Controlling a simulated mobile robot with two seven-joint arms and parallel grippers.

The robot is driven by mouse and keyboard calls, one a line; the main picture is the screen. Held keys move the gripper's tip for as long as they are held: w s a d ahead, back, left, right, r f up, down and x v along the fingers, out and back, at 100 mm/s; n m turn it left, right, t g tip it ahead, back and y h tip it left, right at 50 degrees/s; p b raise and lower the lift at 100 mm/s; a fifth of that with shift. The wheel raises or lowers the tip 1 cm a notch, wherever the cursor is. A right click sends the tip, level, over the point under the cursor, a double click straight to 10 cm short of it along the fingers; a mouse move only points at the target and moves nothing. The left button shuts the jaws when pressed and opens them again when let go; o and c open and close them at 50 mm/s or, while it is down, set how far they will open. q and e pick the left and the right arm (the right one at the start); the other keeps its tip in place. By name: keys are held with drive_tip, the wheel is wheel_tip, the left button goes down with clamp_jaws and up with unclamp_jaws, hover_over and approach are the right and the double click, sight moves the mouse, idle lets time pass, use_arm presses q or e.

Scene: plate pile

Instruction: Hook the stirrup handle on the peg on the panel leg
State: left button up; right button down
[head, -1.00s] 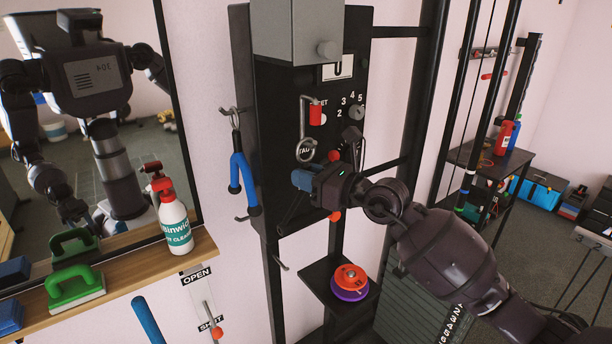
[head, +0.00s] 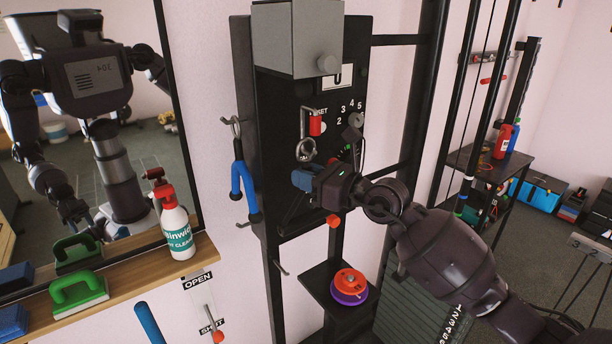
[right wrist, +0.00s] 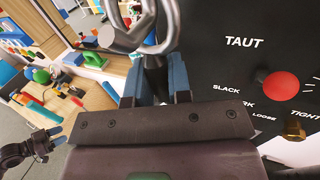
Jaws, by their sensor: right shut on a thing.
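My right gripper (head: 300,182) is in front of the dark panel (head: 275,110), left of its middle. In the right wrist view its blue fingers (right wrist: 158,85) are shut on a dark part below a metal ring (right wrist: 125,38). I take this part as the stirrup handle (right wrist: 155,72); most of it is hidden by the fingers. The ring also shows above the gripper in the head view (head: 306,150). On the panel's left side, a lower peg (head: 243,223) is bare, and another hook (head: 280,268) sits lower on the leg (head: 271,245).
A shelf (head: 130,282) with a spray bottle (head: 175,225) and a green brush (head: 78,290) lies left. Orange and purple discs (head: 349,284) sit on a small stand below the gripper.

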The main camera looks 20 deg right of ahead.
drive_tip(key=shift+s, duration=0.1)
drive_tip(key=s+d+p, duration=0.2)
drive_tip(key=s, duration=0.5)
drive_tip(key=shift+d+p, duration=0.25)
drive_tip(key=shift+p, duration=0.05)
idle(1.0)
drive_tip(key=shift+w, duration=0.1)
drive_tip(key=s, duration=0.1)
drive_tip(key=s+d+f, duration=0.1)
drive_tip(key=s, duration=0.1)
drive_tip(key=s+f+b, duration=0.1)
drive_tip(key=shift+s+d, duration=0.3)
idle(0.5)
